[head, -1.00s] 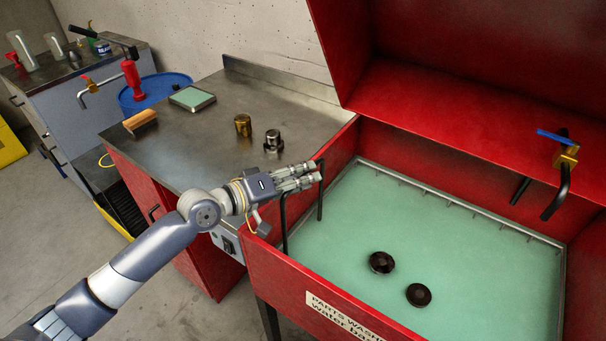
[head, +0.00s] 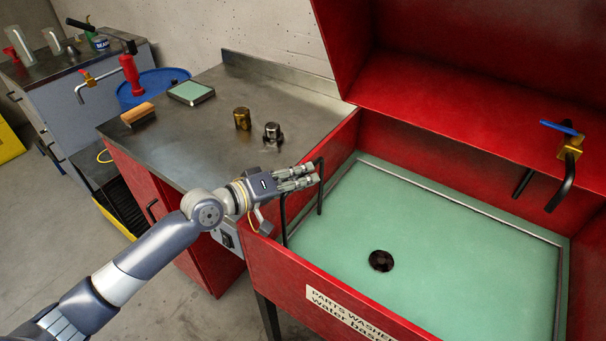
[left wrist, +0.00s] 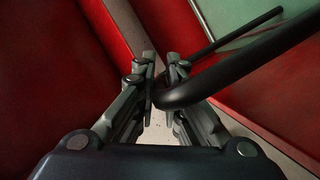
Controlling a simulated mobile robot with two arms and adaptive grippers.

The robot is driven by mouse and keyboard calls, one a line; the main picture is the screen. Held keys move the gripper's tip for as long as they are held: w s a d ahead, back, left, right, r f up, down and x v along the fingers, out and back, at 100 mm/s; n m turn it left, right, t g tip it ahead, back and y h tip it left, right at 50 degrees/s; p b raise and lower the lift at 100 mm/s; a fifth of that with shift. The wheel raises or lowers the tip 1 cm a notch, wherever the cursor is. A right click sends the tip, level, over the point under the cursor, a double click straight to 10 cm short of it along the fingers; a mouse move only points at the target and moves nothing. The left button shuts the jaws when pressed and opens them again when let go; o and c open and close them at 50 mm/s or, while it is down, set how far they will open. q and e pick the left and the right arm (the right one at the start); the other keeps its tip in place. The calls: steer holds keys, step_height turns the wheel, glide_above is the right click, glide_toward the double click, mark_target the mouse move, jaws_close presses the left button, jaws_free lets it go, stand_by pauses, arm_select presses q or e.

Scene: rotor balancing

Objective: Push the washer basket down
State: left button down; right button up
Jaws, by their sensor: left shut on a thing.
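The washer basket's rim (head: 465,204) shows just at the surface of the green liquid (head: 450,260) in the red parts washer (head: 268,264). Its black handle (head: 319,190) stands up at the basket's left side. My left gripper (head: 314,174) is shut on the handle's top bar. In the left wrist view the black bar (left wrist: 215,80) passes between the two fingers (left wrist: 160,85). One dark round part (head: 381,261) shows at the liquid's surface. The basket's floor is hidden under the liquid. My right gripper is not in view.
A tap with a blue lever (head: 562,128) hangs over the tub's right side. The raised red lid (head: 470,50) stands behind. The steel bench (head: 215,130) at left carries a brass cylinder (head: 242,119), a steel part (head: 273,134), a green-topped tray (head: 191,93) and a brush (head: 138,114).

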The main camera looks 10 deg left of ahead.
arm_select(q)
step_height(320, 180, down, 2)
steer(key=shift+w+f, duration=0.1)
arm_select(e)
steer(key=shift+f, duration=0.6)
arm_select(q)
steer(key=shift+r, duration=0.2)
steer(key=c, duration=1.7)
jaws_free()
steer(key=shift+r, duration=0.15)
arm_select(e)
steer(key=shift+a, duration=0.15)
arm_select(q)
steer(key=v, duration=1.2)
steer(key=shift+f, duration=0.35)
